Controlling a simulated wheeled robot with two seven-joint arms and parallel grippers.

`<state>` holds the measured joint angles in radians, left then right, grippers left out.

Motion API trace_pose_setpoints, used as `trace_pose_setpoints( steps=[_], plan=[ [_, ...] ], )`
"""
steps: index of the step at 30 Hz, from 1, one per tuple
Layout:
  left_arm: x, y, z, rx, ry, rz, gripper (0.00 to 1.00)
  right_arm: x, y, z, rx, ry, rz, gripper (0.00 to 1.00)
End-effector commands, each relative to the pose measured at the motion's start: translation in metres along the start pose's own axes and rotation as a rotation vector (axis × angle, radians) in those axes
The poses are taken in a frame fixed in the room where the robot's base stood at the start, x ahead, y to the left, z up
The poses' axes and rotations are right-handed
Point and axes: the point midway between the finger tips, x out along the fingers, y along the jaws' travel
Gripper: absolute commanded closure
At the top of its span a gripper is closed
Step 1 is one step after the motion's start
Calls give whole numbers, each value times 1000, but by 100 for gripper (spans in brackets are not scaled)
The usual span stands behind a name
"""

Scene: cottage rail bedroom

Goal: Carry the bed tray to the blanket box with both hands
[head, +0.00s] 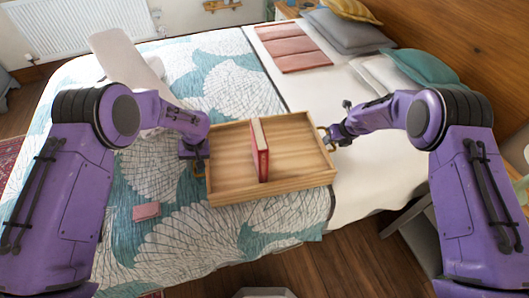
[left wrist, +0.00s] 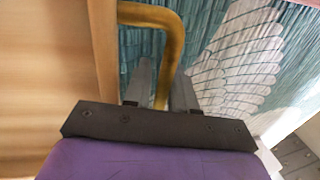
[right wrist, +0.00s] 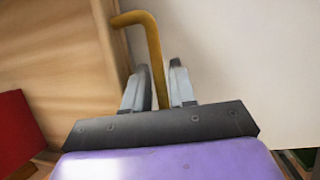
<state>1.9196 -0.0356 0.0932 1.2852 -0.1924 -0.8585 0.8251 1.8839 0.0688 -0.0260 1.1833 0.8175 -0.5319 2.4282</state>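The wooden bed tray (head: 228,190) is at the middle of the bed, with a red book (head: 259,150) standing upright in it. My left gripper (head: 198,168) is at the tray's left brass handle (left wrist: 172,50), with one finger close on each side of it. My right gripper (head: 328,137) is at the right brass handle (right wrist: 152,45), its fingers also close around it. I cannot clearly make out the blanket box.
The bed has a teal and white patterned quilt (head: 205,70) and pillows (head: 345,30) at the upper right. A small pink item (head: 146,211) lies on the quilt left of the tray. Wooden floor (head: 350,265) shows in front of the bed.

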Motion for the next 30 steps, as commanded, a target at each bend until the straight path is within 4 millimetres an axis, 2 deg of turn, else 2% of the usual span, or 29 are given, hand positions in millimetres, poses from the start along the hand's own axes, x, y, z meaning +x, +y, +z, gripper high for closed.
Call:
trace_pose_setpoints(
  steps=[2,4,5,30],
  plan=[
    [0,0,0,0,0,0,75,0,0,0,0,0,0,75],
    [0,0,0,0,0,0,97,0,0,0,0,0,0,97],
    [0,0,0,0,0,0,100,0,0,0,0,0,0,100],
    [0,0,0,0,0,0,100,0,0,0,0,0,0,100]
  ],
)
